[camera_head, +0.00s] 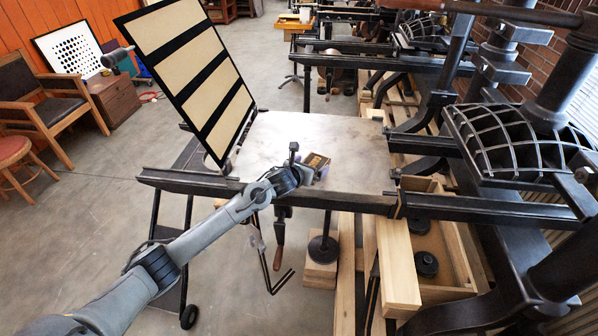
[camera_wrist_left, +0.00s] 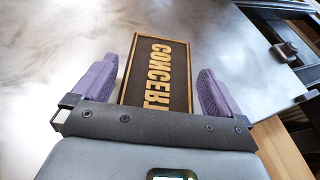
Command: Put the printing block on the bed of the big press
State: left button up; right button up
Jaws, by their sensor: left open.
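The printing block (camera_head: 318,161) is a dark rectangle with a tan border and raised tan lettering. The bed (camera_wrist_left: 60,45) also fills the back of the wrist view. My left gripper (camera_head: 306,172) is over the front edge of the bed at the block. Its fingers (camera_wrist_left: 158,66) are open, with gaps beside the block. The block's near end is hidden by the gripper body.
The hinged frame (camera_head: 190,70) with cream panels stands raised at the left of the bed. The ribbed press head (camera_head: 510,135) stands at the right. A wooden box (camera_head: 440,235) holds dark round weights below. The bed's middle and back are clear.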

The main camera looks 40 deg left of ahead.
pick_arm(q)
jog(key=p+v, duration=0.1)
jog(key=v, duration=0.9)
jog(key=s+d+f+n+g+h, duration=0.1)
jog(key=s+d+f+n+g, duration=0.1)
jog(key=s+d+f+n, duration=0.5)
jog(key=s+d+f+n+g+h, duration=0.1)
jog(key=s+d+f+n+g, duration=0.3)
jog(key=s+d+n, duration=0.5)
jog(key=s+d+f+n+g, duration=0.1)
jog(key=s+d+n+g, duration=0.1)
jog(key=s+n, duration=0.5)
jog(key=s+d+f+n+g+h, duration=0.1)
jog(key=s+d+n, duration=0.3)
jog(key=s+n, duration=0.4)
jog(key=s, duration=0.4)
jog(key=shift+n+g, duration=0.3)
jog(key=shift+g, duration=0.1)
jog(key=shift+s+d+r+p, duration=0.1)
jog(key=shift+r+p, duration=0.05)
jog(key=shift+p, duration=0.2)
notch_tip(320, 180, up, 32)
jog(key=p, duration=3.2)
jog(key=shift+r, duration=0.15)
